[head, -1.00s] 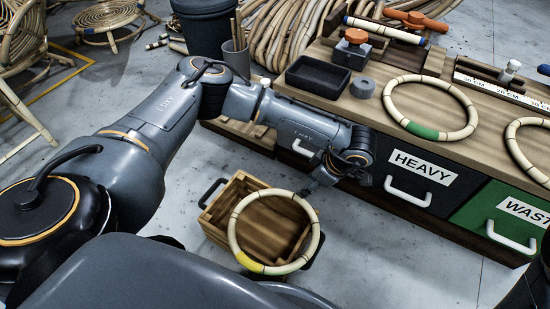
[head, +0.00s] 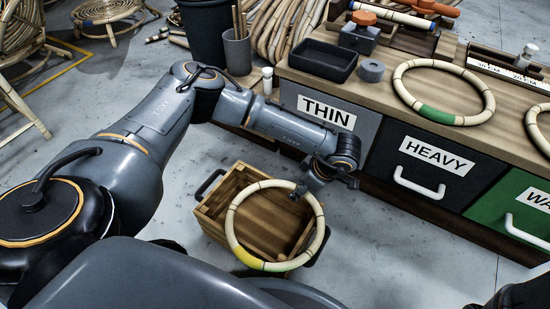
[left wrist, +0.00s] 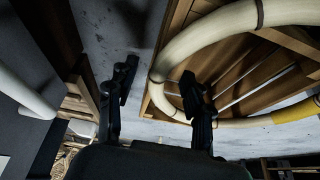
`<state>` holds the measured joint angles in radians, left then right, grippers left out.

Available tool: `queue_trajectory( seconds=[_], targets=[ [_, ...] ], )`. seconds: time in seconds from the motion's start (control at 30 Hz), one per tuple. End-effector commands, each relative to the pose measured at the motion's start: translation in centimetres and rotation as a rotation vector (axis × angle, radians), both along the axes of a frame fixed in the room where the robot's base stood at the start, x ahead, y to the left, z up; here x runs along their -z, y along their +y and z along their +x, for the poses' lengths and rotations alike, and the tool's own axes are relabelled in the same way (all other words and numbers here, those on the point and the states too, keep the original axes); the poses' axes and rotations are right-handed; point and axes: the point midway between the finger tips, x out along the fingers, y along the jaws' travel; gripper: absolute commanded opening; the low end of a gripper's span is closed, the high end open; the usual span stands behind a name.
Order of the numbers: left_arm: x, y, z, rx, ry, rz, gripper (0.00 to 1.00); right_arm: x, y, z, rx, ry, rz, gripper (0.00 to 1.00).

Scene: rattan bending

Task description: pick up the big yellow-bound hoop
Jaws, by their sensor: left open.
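The big hoop (head: 232,218) is pale rattan with dark bands and a yellow binding at its lower left. It lies tilted over the wooden crate (head: 211,222) on the floor. In the left wrist view the hoop (left wrist: 163,62) curves across the right half, with its yellow part at the right edge. My left gripper (head: 318,187) is open at the hoop's upper right rim. In the left wrist view the open fingers (left wrist: 157,90) appear either side of the near curve, the right finger overlapping the ring's inside. I cannot tell whether they touch it.
A workbench with drawers marked THIN (head: 326,110) and HEAVY (head: 437,156) stands just behind and right of my gripper. On it are a green-bound hoop (head: 480,85) and a black tray (head: 323,60). Bare floor (head: 400,260) lies right of the crate.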

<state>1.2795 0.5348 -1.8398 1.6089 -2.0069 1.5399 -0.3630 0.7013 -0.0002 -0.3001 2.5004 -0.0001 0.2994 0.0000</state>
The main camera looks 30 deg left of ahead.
Motion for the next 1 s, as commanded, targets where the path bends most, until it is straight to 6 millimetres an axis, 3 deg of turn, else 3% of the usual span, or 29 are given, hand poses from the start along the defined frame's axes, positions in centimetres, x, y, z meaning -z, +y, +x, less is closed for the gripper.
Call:
queue_trajectory(
  seconds=[0.1,0.33,0.73,1.0],
  targets=[
    [-0.1,0.0,0.0,0.0,0.0,0.0,0.47,-0.1,0.0,0.0,0.0,0.0,0.0,0.46],
    [-0.1,0.0,0.0,0.001,0.0,0.0,0.0,-0.1,0.0,0.0,0.0,-0.001,-0.001,0.46],
    [-0.5,-0.1,0.1,0.0,0.0,0.0,0.0,-0.3,0.0,0.0,0.0,-0.001,-0.001,0.46],
    [-3.2,-0.6,0.6,-0.003,0.0,-0.001,0.0,-2.4,0.0,0.0,0.0,0.0,-0.001,0.46]
  ],
)
